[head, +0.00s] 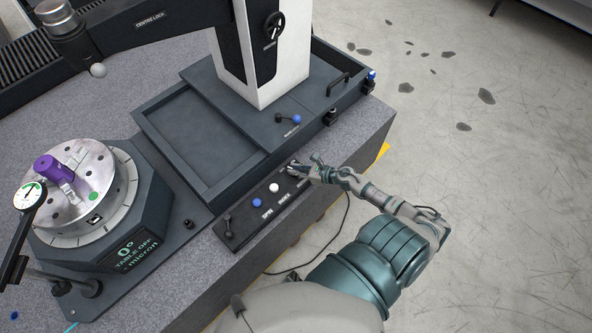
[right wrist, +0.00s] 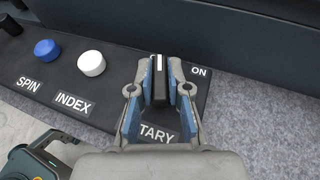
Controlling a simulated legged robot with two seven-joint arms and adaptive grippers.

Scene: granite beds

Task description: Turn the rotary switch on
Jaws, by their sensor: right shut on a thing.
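The rotary switch is a black knob (right wrist: 158,88) with a white mark, on the right end of a dark control panel (head: 240,222). In the right wrist view its white mark points up the picture, and the word ON stands to its right. The label below the knob is partly hidden; "TARY" shows. My right gripper (right wrist: 160,78) is shut on the knob, one blue-padded finger on each side. In the head view my right gripper (head: 296,168) reaches the panel's right end and hides most of the knob. My left gripper is not in view.
Left of the knob are a white INDEX button (right wrist: 91,63), a blue SPIN button (right wrist: 47,49) and a small black lever (head: 228,226). A dark tray (head: 165,170) and a white column (head: 262,60) stand behind. A round table (head: 70,185) with a purple part (head: 53,168) is at left.

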